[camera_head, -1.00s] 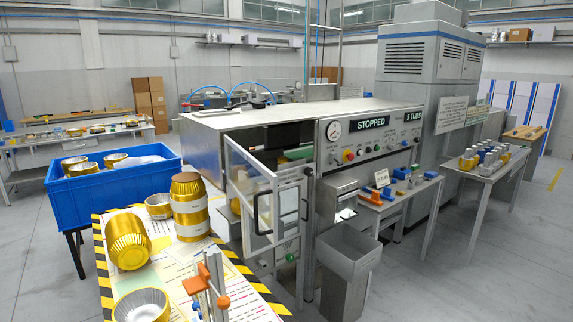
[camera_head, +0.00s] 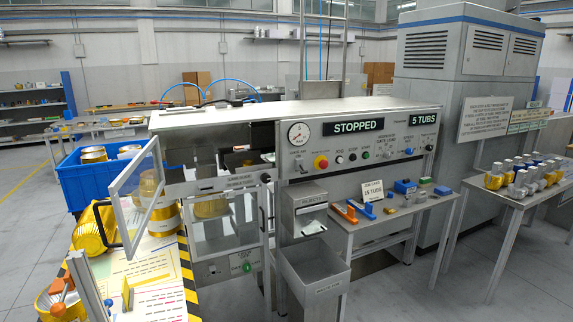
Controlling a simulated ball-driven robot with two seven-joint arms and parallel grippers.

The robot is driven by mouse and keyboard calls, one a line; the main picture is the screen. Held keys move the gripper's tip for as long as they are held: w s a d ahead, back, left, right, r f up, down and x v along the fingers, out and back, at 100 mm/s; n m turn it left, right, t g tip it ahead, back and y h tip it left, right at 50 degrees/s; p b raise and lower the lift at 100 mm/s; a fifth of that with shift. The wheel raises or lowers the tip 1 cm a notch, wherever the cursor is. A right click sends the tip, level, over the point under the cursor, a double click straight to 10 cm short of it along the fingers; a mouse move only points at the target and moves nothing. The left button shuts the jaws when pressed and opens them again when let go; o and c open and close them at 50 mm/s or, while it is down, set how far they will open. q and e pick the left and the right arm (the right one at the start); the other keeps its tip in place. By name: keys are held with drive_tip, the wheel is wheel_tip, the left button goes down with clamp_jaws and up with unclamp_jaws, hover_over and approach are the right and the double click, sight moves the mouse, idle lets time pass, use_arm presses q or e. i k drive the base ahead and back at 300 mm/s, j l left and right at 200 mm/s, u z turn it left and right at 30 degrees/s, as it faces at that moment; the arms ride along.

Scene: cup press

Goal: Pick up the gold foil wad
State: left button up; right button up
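I cannot make out a gold foil wad for certain. A gold patch (camera_head: 210,206) shows behind the machine front, below the open guard door (camera_head: 139,195); its shape is too unclear to name. Neither of my grippers is in view.
The press panel (camera_head: 352,127) reads STOPPED and 5 TUBS. The guard door swings out over the table (camera_head: 150,265). A grey reject bin (camera_head: 314,272) stands below the chute. A blue crate (camera_head: 78,178) is at the left. Floor at right front is clear.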

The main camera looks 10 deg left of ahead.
sight(246, 163)
drive_tip(key=i+l+z, duration=0.1)
drive_tip(key=i+l, duration=0.8)
drive_tip(key=l, duration=0.15)
